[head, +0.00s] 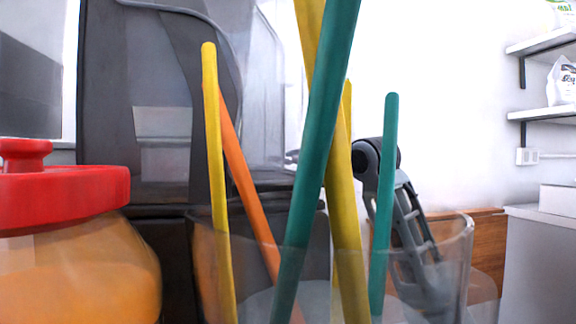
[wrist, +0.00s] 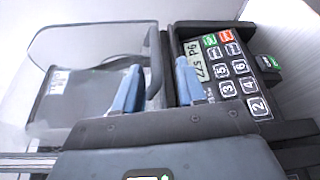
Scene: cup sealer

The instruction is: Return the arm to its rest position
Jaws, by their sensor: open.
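My gripper (wrist: 157,80) shows in the wrist view as two blue fingertips with a gap between them. It is open, and I see nothing held in it. Behind the fingers is a keypad unit (wrist: 225,70) with a small lit display and white, green and red keys. In the head view, part of my grey arm (head: 408,225) shows behind the straws at right of centre. My gripper cannot be made out in that view, where straws and a clear cup cover much of the scene.
In the head view, a clear cup (head: 455,262) with several yellow, teal and orange straws stands close in front. A red-lidded jar (head: 65,200) with orange contents is at left. A large dark machine (head: 135,90) stands behind. Wall shelves (head: 545,115) are at right.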

